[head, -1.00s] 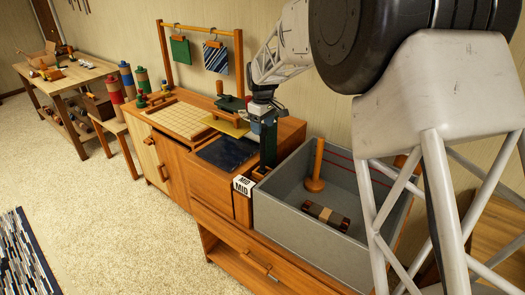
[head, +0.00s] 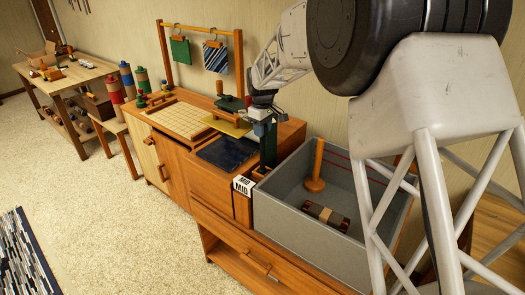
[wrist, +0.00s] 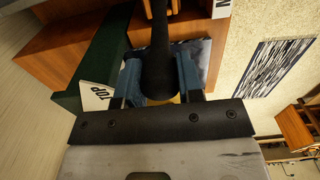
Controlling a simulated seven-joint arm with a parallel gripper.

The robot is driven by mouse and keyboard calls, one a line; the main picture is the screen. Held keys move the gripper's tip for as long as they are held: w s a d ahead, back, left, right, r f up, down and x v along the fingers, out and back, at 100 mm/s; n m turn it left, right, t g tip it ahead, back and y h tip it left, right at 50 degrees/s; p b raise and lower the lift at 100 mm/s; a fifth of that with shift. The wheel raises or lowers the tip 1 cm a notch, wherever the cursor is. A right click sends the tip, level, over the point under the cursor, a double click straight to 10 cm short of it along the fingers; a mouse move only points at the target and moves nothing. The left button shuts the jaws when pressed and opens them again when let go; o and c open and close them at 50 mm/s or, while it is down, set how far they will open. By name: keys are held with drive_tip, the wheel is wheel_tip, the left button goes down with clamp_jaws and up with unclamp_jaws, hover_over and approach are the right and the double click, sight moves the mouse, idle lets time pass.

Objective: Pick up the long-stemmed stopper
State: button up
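A long dark rod with a rounded near end (wrist: 158,75) lies between the two blue fingers of my gripper (wrist: 160,78) in the wrist view. It looks like the long-stemmed stopper, and its far end runs towards a wooden block. In the head view my gripper (head: 264,118) is above a dark upright (head: 268,150) at the left edge of the grey bin. The fingers are apart, one on each side of the rod. I cannot tell whether they touch it.
A white MID label (head: 243,186) is by the bin. A green panel (wrist: 75,98) with a TOP label (wrist: 96,94) is close to my left finger.

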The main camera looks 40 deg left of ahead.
clamp_jaws()
drive_tip(key=shift+r, duration=5)
drive_tip(key=shift+d, duration=0.1)
